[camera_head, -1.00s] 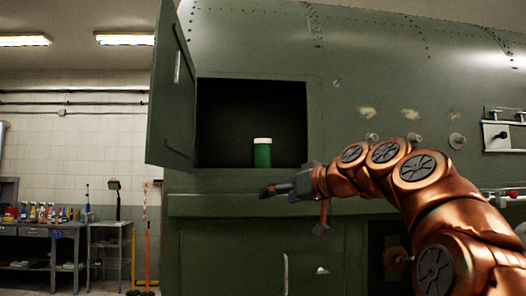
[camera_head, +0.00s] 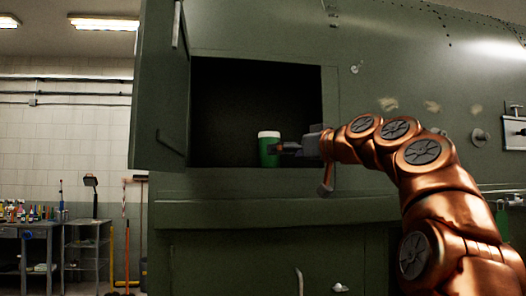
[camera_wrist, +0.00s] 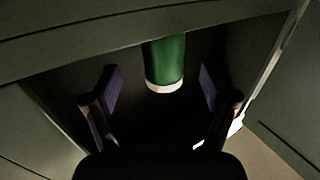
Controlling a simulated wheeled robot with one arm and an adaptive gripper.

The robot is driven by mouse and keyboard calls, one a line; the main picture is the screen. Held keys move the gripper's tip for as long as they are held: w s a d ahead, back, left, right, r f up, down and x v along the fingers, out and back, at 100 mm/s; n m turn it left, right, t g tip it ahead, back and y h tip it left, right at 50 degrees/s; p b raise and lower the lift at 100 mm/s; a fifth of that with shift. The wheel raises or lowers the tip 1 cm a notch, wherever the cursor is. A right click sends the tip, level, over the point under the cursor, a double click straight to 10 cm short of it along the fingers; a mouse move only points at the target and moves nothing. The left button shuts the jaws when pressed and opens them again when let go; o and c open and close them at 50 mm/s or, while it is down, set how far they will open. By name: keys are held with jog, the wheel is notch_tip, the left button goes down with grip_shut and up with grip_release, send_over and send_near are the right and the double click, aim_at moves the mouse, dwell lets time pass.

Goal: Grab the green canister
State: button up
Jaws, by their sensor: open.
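The green canister (camera_head: 268,152) with a white lid stands upright near the front edge of a dark open compartment (camera_head: 225,100) in the green fuselage. My gripper (camera_head: 279,149) is at the compartment opening, at about the canister's height, and overlaps its right side in the head view. In the wrist view the canister (camera_wrist: 164,62) appears beyond and between the two open fingers of my gripper (camera_wrist: 158,88), with space on both sides. Its far end is cut off by the compartment's edge.
The open compartment door (camera_head: 160,90) hangs at the left of the opening. A ledge (camera_head: 250,210) runs below it. A workbench (camera_head: 30,240) with bottles and a small shelf stand at the far left. Knobs stick out of the fuselage at the right.

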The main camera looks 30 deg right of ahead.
jog(key=w, duration=0.2)
jog(key=w+p, duration=0.1)
jog(key=w+a+p, duration=0.1)
jog(key=w, duration=0.1)
jog(key=shift+w+r, duration=0.3)
jog(key=shift+r, duration=0.05)
jog(key=shift+w+p, duration=0.35)
jog(key=shift+w, duration=0.2)
jog(key=shift+c, duration=0.2)
jog(key=c, duration=1.3)
jog(key=shift+c, duration=0.2)
